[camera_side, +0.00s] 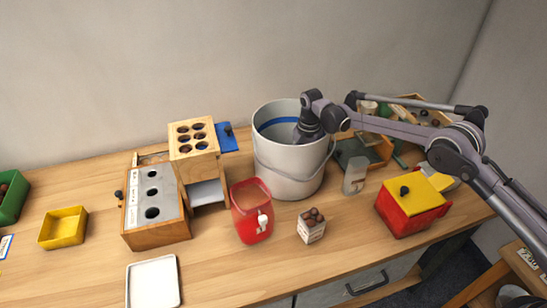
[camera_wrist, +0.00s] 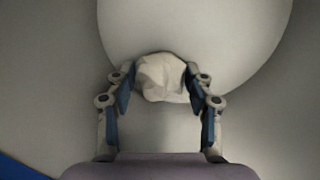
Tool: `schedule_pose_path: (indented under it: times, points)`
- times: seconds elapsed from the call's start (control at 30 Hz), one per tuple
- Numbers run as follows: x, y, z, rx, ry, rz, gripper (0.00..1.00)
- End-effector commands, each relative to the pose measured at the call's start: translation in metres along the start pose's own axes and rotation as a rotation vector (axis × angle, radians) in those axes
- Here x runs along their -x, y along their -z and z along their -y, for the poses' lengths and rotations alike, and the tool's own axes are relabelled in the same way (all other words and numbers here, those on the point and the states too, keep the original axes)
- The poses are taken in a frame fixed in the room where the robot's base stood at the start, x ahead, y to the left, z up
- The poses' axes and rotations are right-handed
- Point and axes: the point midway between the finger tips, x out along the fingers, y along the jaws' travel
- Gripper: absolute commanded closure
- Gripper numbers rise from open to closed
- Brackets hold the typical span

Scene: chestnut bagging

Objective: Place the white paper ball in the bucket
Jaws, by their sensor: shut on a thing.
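The white paper ball (camera_wrist: 163,78) shows in the wrist view, crumpled, between the two blue-padded fingers of my gripper (camera_wrist: 161,88). My gripper is shut on it. The bucket (camera_side: 287,178) is a large white pail with a wire handle and a blue band inside, standing at the back middle of the table in the side view. My gripper (camera_side: 306,136) reaches down into the bucket's mouth from the upper right. Its fingers and the ball are hidden by the bucket's wall in the side view. In the wrist view the bucket's pale inside (camera_wrist: 220,30) surrounds the ball.
A red container (camera_side: 251,222) and a small box of chestnuts (camera_side: 312,231) stand in front of the bucket. A wooden rack with holes (camera_side: 194,143) is on its left. A clear jar (camera_side: 355,177) and a red-yellow box (camera_side: 408,215) are on its right.

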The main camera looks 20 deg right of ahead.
Motion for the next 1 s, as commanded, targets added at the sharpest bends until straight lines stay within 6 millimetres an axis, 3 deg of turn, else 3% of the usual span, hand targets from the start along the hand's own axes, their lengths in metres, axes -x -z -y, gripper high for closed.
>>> schedule_pose_path:
  times: [0.37, 0.4, 0.43, 0.47, 0.83, 1.0]
  points:
    - [-0.004, 0.000, 0.000, 0.000, 0.000, 0.000, 0.60]
    - [-0.004, 0.000, 0.000, 0.000, 0.000, 0.000, 0.36]
    - [-0.004, 0.000, 0.000, 0.000, 0.000, 0.000, 0.27]
    - [-0.004, 0.000, 0.000, 0.000, 0.000, 0.000, 0.25]
    - [0.000, 0.000, 0.000, 0.000, 0.000, 0.000, 0.25]
    - [0.019, 0.000, 0.000, 0.000, 0.000, 0.000, 0.25]
